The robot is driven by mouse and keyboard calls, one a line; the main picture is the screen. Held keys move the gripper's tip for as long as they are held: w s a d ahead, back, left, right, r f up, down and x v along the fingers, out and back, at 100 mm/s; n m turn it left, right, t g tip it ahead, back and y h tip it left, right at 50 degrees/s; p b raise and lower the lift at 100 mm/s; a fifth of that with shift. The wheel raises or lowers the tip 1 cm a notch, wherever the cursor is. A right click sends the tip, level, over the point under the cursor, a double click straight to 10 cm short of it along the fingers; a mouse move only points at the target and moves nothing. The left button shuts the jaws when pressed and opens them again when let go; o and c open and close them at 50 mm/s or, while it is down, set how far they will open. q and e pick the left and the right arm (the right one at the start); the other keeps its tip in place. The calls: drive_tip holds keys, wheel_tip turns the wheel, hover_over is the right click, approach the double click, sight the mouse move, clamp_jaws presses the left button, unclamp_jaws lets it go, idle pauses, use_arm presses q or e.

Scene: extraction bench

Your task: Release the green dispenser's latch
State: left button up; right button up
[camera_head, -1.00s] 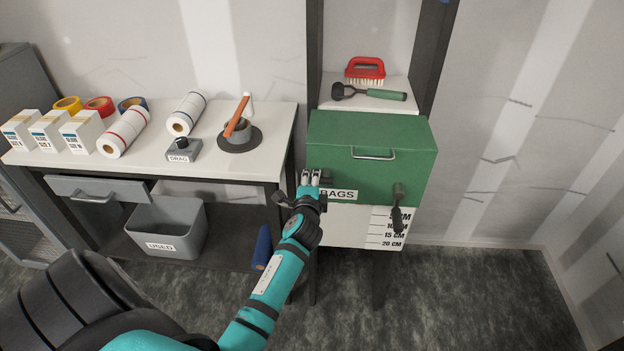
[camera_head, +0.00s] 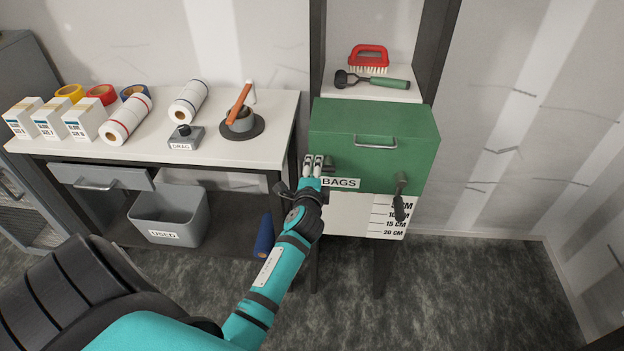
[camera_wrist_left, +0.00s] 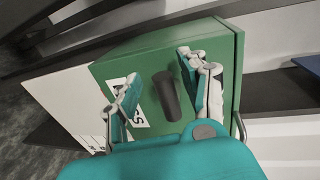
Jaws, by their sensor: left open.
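The green dispenser (camera_head: 345,122) hangs on a dark-framed stand and has a BAGS label, with a metal handle (camera_head: 376,147) on its front. A dark knob-like lever (camera_head: 328,166) sticks out at the front's left side, and a dark crank-like lever (camera_head: 400,197) hangs at its right side. My left gripper (camera_head: 314,160) is at the left lever, partly covering the front's left edge. In the left wrist view the open left gripper (camera_wrist_left: 164,84) has a finger on each side of the dark lever (camera_wrist_left: 167,98), with gaps visible. My right gripper is out of view.
Above the dispenser, a shelf (camera_head: 408,96) holds a red brush (camera_head: 368,59) and a green-handled tool (camera_head: 385,84). Left stands a white-topped bench (camera_head: 220,165) with rolls and boxes. A grey USED bin (camera_head: 168,214) sits below. The floor at right is clear.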

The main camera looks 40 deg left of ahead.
use_arm(q)
drive_tip(key=v, duration=1.1)
drive_tip(key=s+d+f+n+g+h, duration=0.1)
drive_tip(key=s+d+f+g+h, duration=0.2)
drive_tip(key=f, duration=0.8)
drive_tip(key=s+d+f+n+g+h, duration=0.1)
drive_tip(key=s+d+f, duration=0.25)
drive_tip(key=f, duration=0.75)
drive_tip(key=s+d+f+n+g+h, duration=0.1)
drive_tip(key=s+d+f+g+h, duration=0.3)
drive_tip(key=f, duration=0.6)
drive_tip(key=s+f+n+g, duration=0.1)
drive_tip(key=s+f+n, duration=0.1)
drive_tip(key=s+f, duration=0.4)
drive_tip(key=s+f+n+g, duration=0.2)
drive_tip(key=s+f, duration=0.4)
drive_tip(key=s, duration=0.8)
drive_tip(key=s+f+n+g, duration=0.1)
drive_tip(key=s+f+n, duration=0.1)
drive_tip(key=s+f, duration=0.4)
drive_tip(key=s, duration=0.4)
drive_tip(key=shift+s+d+f+g, duration=0.2)
drive_tip(key=shift+f+g, duration=0.1)
drive_tip(key=shift+f, duration=0.1)
